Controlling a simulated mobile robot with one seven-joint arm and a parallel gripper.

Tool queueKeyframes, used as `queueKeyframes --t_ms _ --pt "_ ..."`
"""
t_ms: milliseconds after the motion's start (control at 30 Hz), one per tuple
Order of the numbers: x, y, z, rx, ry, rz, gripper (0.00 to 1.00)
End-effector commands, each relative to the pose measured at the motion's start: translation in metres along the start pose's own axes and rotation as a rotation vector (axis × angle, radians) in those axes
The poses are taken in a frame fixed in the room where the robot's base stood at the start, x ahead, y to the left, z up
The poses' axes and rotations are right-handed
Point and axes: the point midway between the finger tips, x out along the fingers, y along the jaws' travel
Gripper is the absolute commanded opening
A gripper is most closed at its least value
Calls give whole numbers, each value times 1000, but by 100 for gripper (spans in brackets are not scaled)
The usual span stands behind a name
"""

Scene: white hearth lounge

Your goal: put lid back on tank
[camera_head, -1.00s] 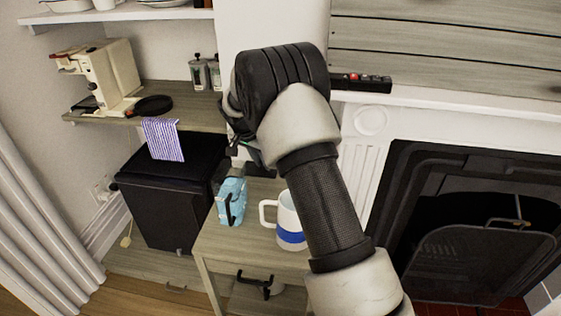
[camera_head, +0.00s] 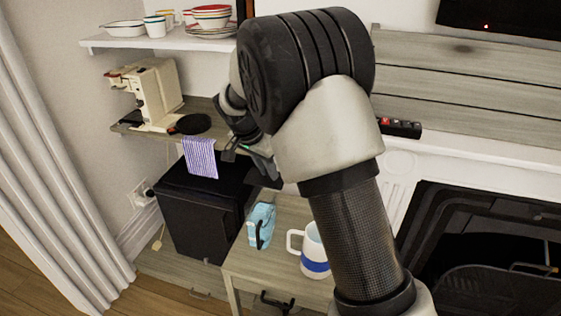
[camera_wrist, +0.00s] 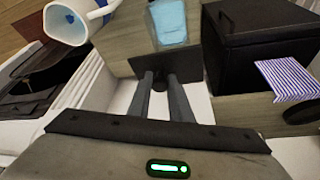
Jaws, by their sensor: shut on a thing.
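My gripper (camera_head: 256,160) is partly hidden behind my arm in the head view. In the wrist view its two fingers (camera_wrist: 161,84) are shut on the small knob of a thin dark plate, which looks like the lid (camera_wrist: 192,72). The lid shows as a dark edge (camera_head: 266,181) below the gripper in the head view, held in the air. A light-blue tank-like container (camera_head: 261,226) with a black handle stands on the small wooden table. It shows beyond the lid in the wrist view (camera_wrist: 168,22); its top is hard to make out.
A white mug with a blue band (camera_head: 313,250) stands right of the container on the table (camera_head: 240,266). A black cabinet (camera_head: 195,215) is to the left. A shelf above bears a cream coffee machine (camera_head: 158,92), a black pan (camera_head: 190,124) and a striped cloth (camera_head: 200,157). A fireplace (camera_head: 480,240) is at right.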

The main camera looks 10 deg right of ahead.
Motion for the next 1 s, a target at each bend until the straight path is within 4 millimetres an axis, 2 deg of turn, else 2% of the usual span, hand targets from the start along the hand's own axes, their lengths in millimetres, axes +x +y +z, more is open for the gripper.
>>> queueKeyframes --t_ms 33,100,333,567,1000 --pt "-15 1 5 2 1 2 0" --pt "-22 2 13 10 3 4 0" --pt "-27 4 23 23 4 7 0" --pt "-16 4 28 23 4 7 0" --pt "24 4 44 24 4 6 0"
